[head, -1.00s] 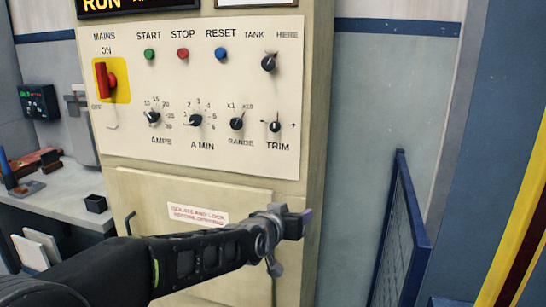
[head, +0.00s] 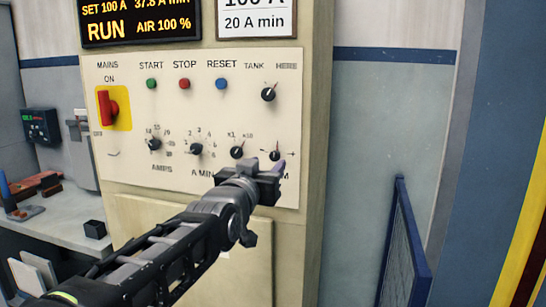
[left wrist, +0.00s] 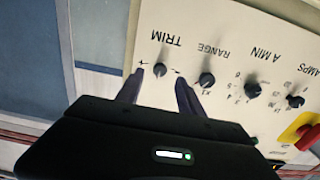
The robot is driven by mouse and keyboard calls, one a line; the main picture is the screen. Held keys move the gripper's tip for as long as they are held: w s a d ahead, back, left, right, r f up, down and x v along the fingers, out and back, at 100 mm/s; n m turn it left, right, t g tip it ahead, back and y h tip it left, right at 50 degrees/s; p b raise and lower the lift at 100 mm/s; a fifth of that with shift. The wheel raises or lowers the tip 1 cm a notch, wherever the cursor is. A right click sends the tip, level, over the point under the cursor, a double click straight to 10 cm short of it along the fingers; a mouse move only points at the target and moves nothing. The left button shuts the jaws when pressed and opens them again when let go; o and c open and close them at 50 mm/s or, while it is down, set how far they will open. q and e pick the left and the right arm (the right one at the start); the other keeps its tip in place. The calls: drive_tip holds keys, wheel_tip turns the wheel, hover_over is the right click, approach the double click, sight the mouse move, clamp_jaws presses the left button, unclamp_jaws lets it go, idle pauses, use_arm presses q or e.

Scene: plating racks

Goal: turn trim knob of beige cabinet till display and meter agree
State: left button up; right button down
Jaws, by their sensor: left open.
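The beige cabinet (head: 318,110) carries a white control panel. The black trim knob (head: 275,155) is at the panel's lower right, its label partly hidden by my gripper. My left gripper (head: 280,172) is open just below and in front of the knob. In the left wrist view the trim knob (left wrist: 159,70) shows upside down, beyond and between the two open fingertips (left wrist: 158,88), apparently not gripped. The display (head: 140,20) reads SET 100 A, 37.8 A min, RUN, AIR 100 %. A white plate (head: 256,18) beside it reads 100 A, 20 A min, its top cut off. I cannot identify a meter.
The range knob (head: 237,152) sits close left of the trim knob, and the tank knob (head: 268,94) above it. A red mains switch (head: 108,108) is at the panel's left. A blue mesh panel (head: 400,240) stands right of the cabinet.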

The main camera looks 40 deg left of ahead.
sight(274, 158)
use_arm(q)
drive_tip(key=p+x, duration=0.1)
drive_tip(key=x, duration=0.4)
drive_tip(key=shift+w+a+p, duration=0.15)
drive_tip(key=shift+w+p, duration=0.15)
drive_tip(key=shift+c, duration=0.6)
clamp_jaws()
